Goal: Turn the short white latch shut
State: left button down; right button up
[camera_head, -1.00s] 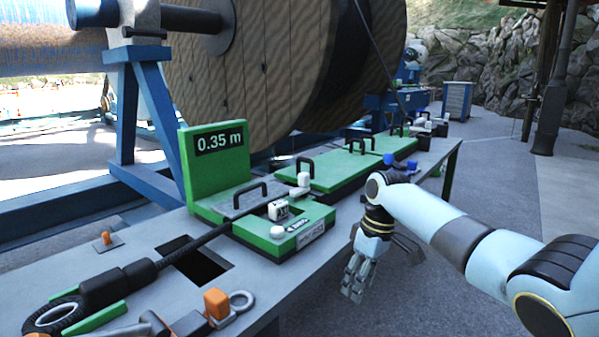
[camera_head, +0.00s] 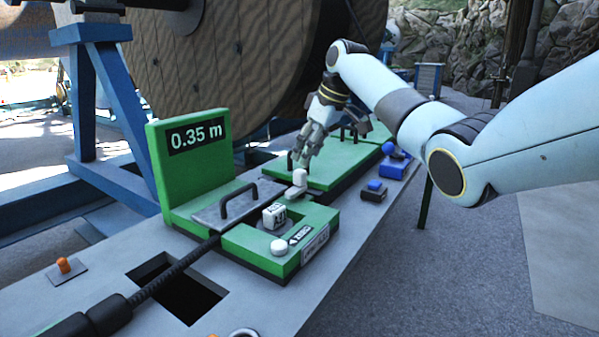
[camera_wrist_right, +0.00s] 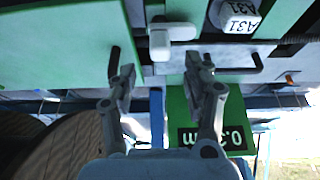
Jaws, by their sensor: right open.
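The short white latch (camera_head: 299,178) stands at the far edge of the green block marked 0.35 m, beside the grey cover plate. In the right wrist view the latch (camera_wrist_right: 160,44) shows as an upright white knob with a short arm pointing right. My right gripper (camera_head: 303,158) is just above and behind the latch in the head view, fingers pointing down. In the right wrist view the gripper (camera_wrist_right: 163,78) is open and empty, with the latch ahead between its fingertips. I cannot tell whether anything touches. My left gripper is not in view.
The grey plate carries a black handle (camera_head: 238,196). A black cable (camera_head: 180,270) runs in from the left. Blue-topped parts (camera_head: 376,187) lie on the right.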

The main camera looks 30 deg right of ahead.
aim_at(301, 170)
jog(key=x, duration=0.3)
jog(key=shift+w+f+b, duration=0.1)
jog(key=shift+f+b, duration=0.2)
jog(key=shift+f, duration=0.05)
jog(key=shift+x, duration=1.2)
jog(key=c, duration=0.4)
grip_shut()
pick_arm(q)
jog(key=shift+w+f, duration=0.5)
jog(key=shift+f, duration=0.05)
